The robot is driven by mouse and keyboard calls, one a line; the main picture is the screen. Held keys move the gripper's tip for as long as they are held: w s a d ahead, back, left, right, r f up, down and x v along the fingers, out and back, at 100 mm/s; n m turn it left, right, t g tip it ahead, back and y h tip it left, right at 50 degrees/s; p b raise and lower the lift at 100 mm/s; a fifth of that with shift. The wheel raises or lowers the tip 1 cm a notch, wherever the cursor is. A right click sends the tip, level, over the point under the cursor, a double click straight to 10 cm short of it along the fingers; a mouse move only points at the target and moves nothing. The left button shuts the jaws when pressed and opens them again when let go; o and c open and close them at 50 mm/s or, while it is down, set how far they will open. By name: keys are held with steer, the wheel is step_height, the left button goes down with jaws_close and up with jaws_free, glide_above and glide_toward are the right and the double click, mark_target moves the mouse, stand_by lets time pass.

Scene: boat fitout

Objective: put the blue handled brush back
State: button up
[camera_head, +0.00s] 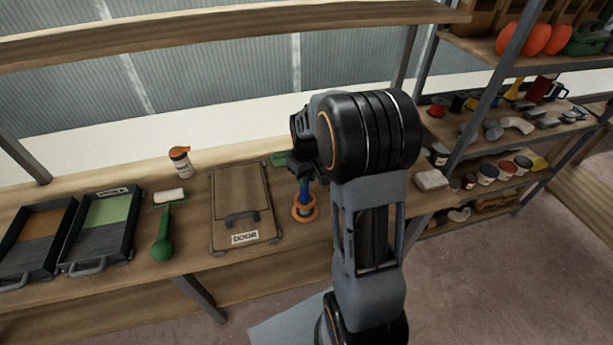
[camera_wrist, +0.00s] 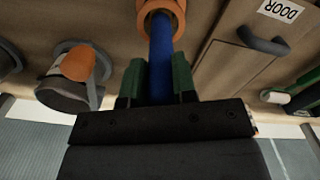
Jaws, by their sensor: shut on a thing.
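The blue handle of the brush (camera_head: 304,186) stands roughly upright over the bench, with an orange ring-shaped piece (camera_head: 304,208) around its lower end. In the wrist view the blue handle (camera_wrist: 161,62) runs into the orange ring (camera_wrist: 162,12). My gripper (camera_wrist: 160,82) is shut on the blue handle, one green finger on each side. In the head view my gripper (camera_head: 304,172) is at the handle's upper part, partly hidden by my arm. The brush's bristles do not show, and I cannot tell whether the orange ring rests on the bench.
A panel marked DOOR (camera_head: 240,205) lies just left of the brush. Further left are a green-handled tool (camera_head: 163,235), an orange-capped bottle (camera_head: 180,163) and trays (camera_head: 103,228). A grey container with an orange top (camera_wrist: 75,82) is close by in the wrist view. Stocked shelves (camera_head: 520,120) stand right.

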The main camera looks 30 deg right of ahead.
steer(key=shift+f, duration=0.15)
steer(key=o, duration=0.9)
step_height(320, 180, up, 12)
steer(key=shift+f, duration=0.25)
steer(key=s+a+t, duration=0.1)
steer(key=s+a, duration=0.2)
steer(key=s, duration=0.2)
steer(key=s+a+m+t, duration=0.1)
steer(key=s+a, duration=0.2)
steer(key=s, duration=0.2)
steer(key=s+a+m+t, duration=0.1)
steer(key=s+a+t, duration=0.1)
steer(key=s, duration=0.3)
steer(key=shift+s+a+r, duration=0.2)
steer(key=shift+a+r, duration=0.1)
steer(key=shift+a, duration=0.4)
